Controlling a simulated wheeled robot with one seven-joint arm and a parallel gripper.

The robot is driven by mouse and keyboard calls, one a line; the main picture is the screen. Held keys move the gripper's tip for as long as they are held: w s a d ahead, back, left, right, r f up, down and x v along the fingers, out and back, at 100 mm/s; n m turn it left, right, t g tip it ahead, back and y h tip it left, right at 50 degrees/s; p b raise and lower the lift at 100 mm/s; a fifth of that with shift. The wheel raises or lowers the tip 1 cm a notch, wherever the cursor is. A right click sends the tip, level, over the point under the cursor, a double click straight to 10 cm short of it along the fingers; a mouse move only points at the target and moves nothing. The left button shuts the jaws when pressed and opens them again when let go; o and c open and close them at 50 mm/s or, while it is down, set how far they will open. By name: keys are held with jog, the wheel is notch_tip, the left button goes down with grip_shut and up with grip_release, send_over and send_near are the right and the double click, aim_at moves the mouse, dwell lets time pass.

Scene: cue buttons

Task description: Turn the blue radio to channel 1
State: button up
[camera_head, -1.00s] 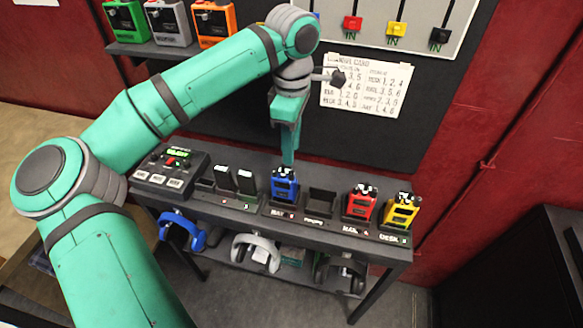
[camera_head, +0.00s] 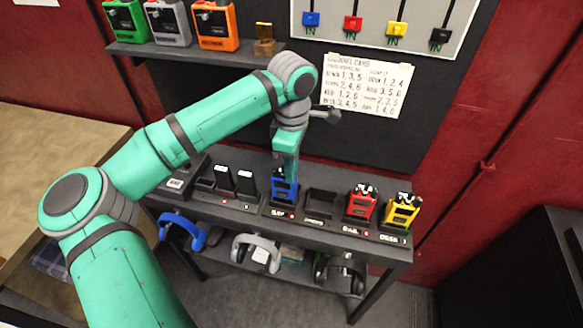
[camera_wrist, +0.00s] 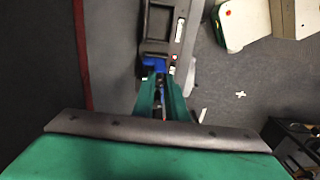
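The blue radio (camera_head: 284,188) stands upright in its charger slot on the dark bench. My gripper (camera_head: 287,172) points down right at the radio's top and hides part of it. In the wrist view, my two green fingers (camera_wrist: 161,88) reach to the blue radio (camera_wrist: 153,64), with a narrow gap between them. Whether they are closed on its top knob cannot be made out. The radio's channel reading is too small to read.
A red radio (camera_head: 361,203) and a yellow radio (camera_head: 401,212) stand to the right, past an empty slot (camera_head: 321,203). Black units stand in slots to the left. A channel card (camera_head: 367,85) hangs on the wall. Headsets hang below the bench.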

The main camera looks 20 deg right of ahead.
grip_shut()
jog(key=shift+n, duration=1.5)
jog(key=o, duration=0.7)
grip_release()
jog(key=shift+r, duration=0.1)
notch_tip(320, 180, up, 11)
jog(key=shift+w+f, duration=0.1)
jog(key=shift+f, duration=0.05)
